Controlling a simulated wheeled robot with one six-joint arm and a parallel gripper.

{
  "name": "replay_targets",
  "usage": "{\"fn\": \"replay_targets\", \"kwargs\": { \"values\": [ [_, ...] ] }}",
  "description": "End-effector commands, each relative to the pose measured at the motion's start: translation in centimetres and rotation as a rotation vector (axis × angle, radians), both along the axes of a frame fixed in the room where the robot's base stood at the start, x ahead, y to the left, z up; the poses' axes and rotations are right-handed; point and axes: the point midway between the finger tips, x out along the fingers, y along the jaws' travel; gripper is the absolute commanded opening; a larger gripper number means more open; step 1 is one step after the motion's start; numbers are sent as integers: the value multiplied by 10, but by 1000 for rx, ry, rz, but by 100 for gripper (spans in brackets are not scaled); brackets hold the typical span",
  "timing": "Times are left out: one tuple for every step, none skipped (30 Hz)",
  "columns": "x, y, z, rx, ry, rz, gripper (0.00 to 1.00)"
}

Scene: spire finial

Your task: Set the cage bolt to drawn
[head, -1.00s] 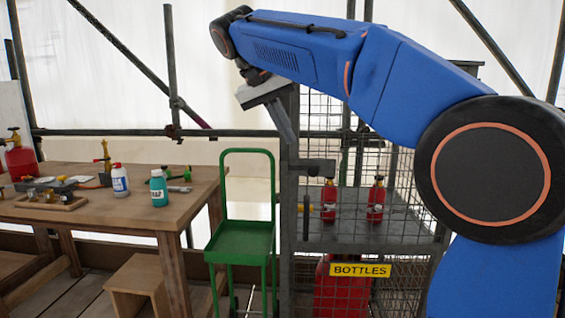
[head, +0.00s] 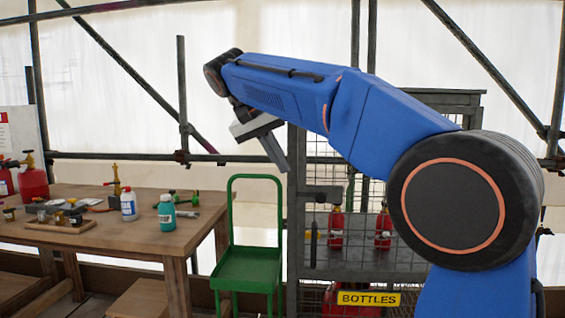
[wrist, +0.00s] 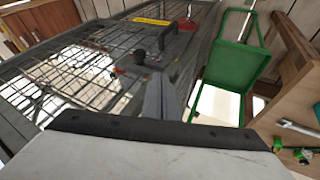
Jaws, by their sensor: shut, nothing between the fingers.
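The bottle cage (head: 299,200) stands right of centre in the head view, with a grey frame and wire mesh. Dark hardware on its door edge includes a horizontal block (head: 322,193) and an upright bar (head: 313,245) below it. I cannot tell for sure which piece is the bolt or how it is set. Dark fittings on the cage also show in the wrist view (wrist: 167,34). My gripper (head: 280,160) is shut and empty, pointing down, above and left of the block and apart from it. Its fingers also show in the wrist view (wrist: 163,95).
A green trolley (head: 247,265) stands just left of the cage. A wooden bench (head: 110,240) with bottles and fittings is farther left. Red bottles (head: 336,226) stand inside the cage above a yellow BOTTLES sign (head: 368,299). Scaffold poles cross behind.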

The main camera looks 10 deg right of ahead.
Motion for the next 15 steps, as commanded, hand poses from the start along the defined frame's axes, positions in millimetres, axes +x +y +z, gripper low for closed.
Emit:
{"fn": "replay_targets", "kwargs": {
  "values": [
    [1,-5,-8,-1,2,-2,0],
    [2,-8,-13,-1,2,-2,0],
    [3,-12,-19,0,3,-2,0],
    [5,-15,-23,-1,2,-2,0],
    [6,-17,-27,-1,2,-2,0],
    [7,-21,-33,-1,2,-2,0],
    [8,-23,-38,0,2,-1,0],
    [9,-26,-43,0,3,-2,0],
    [11,-30,-48,-1,2,-2,0],
    [12,-32,-53,-1,2,-2,0],
    [13,-35,-57,-2,2,-2,0],
    [14,-38,-62,-1,2,-2,0],
    [11,-43,-62,0,0,-2,0],
    [10,-48,-62,0,0,-2,0],
    [8,-53,-63,0,0,-2,0]
  ]
}}
